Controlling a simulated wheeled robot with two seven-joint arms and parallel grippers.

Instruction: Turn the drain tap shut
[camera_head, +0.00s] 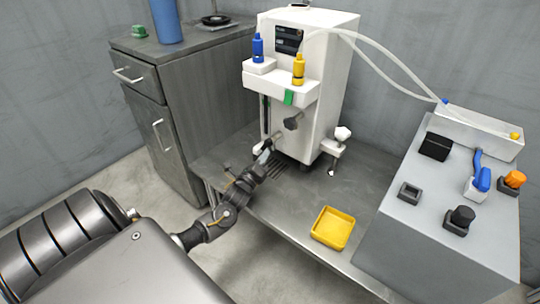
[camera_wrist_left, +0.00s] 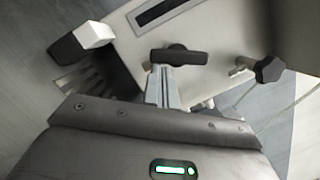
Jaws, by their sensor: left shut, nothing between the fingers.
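In the left wrist view, a dark bar-shaped handle (camera_wrist_left: 180,56), which looks like the drain tap's, lies crosswise on the pale machine face. My left gripper (camera_wrist_left: 163,72) is shut and empty, its fingertips right by this handle; whether they touch it I cannot tell. In the head view, the left gripper (camera_head: 266,155) reaches the lower front of the white machine (camera_head: 322,95), just below and left of a dark knob (camera_head: 293,123). The handle at the fingertips is small and partly hidden there. My right gripper is not in view.
A white fitting (camera_head: 342,134) sticks out at the machine's lower right. A yellow tray (camera_head: 332,228) lies on the metal bench (camera_head: 285,205). A grey control box (camera_head: 440,225) stands at right, linked by clear tubes (camera_head: 385,58). A grey cabinet (camera_head: 195,105) stands at left.

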